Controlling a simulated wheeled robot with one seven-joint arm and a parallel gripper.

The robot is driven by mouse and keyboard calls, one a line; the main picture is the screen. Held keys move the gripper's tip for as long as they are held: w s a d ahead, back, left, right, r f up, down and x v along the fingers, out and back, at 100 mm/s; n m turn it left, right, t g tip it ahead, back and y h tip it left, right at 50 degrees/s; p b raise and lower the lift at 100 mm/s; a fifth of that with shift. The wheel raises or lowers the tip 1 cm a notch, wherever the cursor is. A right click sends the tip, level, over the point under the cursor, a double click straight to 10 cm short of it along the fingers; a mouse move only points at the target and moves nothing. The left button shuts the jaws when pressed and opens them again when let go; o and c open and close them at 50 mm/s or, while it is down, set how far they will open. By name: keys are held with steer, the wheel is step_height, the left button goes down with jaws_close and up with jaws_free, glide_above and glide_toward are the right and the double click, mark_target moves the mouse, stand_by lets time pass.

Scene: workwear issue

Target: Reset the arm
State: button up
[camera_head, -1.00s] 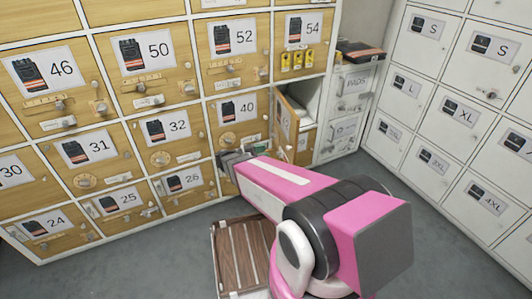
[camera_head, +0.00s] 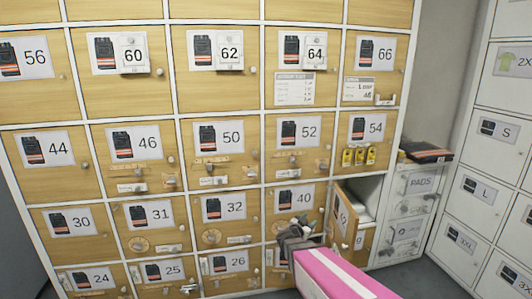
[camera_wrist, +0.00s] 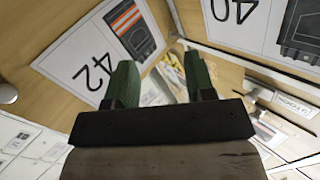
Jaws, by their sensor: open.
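My arm, pink with a white stripe, enters the head view at the bottom. My gripper (camera_head: 298,228) is at its end, in front of the lower part of locker door 40 (camera_head: 297,200). In the wrist view my gripper (camera_wrist: 160,78) shows two green fingers spread apart with nothing held between them. The open locker door 42 (camera_wrist: 60,60) lies close on the left there, and the label of door 40 (camera_wrist: 245,22) is at upper right. Whether a finger touches a door cannot be told.
The open door (camera_head: 352,222) stands out to the right of my gripper in the head view. A wall of numbered wooden lockers (camera_head: 135,150) fills the view. A white PADS cabinet (camera_head: 412,205) and white size-marked lockers (camera_head: 490,160) stand at right. Grey floor shows at lower right.

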steer(key=w+a+r+n+t+y, duration=0.1)
steer(key=w+a+n+t+y, duration=0.1)
steer(key=a+n+y, duration=0.6)
steer(key=s+f+n+g+y, duration=0.2)
steer(key=s+f+g+y, duration=0.1)
steer(key=s+g+y, duration=0.25)
steer(key=s+d+f+g+h, duration=0.1)
steer(key=s+d+g, duration=0.3)
steer(key=s, duration=0.4)
steer(key=s+d+g+h, duration=0.1)
steer(key=s+d+g, duration=0.2)
steer(key=s+g, duration=0.3)
steer(key=shift+s+d+f+n, duration=0.35)
steer(key=shift+s+f+n, duration=0.05)
steer(key=shift+s, duration=0.75)
